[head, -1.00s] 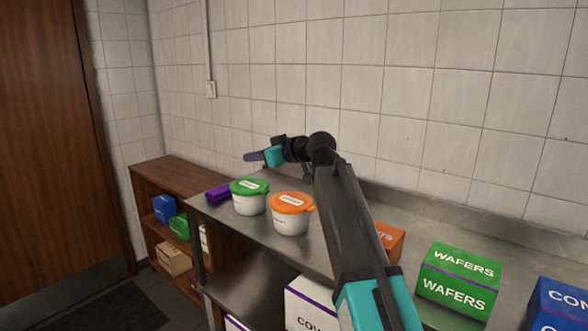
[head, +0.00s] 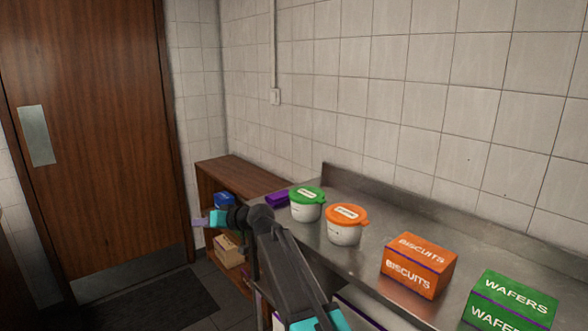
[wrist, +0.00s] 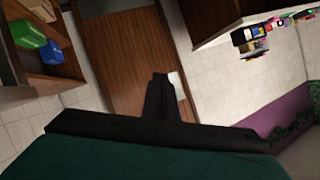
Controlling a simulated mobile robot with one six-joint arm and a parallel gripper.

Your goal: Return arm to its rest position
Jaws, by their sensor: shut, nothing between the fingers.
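My gripper (head: 200,221) is at the left end of my arm in the head view, held out in the air in front of the counter's left end and the wooden shelf. Its fingers (wrist: 160,97) show dark and together in the wrist view, with nothing between them. My arm reaches in from the bottom of the head view and hides part of the counter's front edge and the lower shelf.
The steel counter (head: 375,262) carries a green-lidded tub (head: 307,204), an orange-lidded tub (head: 345,225), an orange biscuits box (head: 418,266), a green wafers box (head: 510,303) and a purple item (head: 277,199). A wooden shelf (head: 240,172) stands behind. Open floor lies before the door (head: 95,130).

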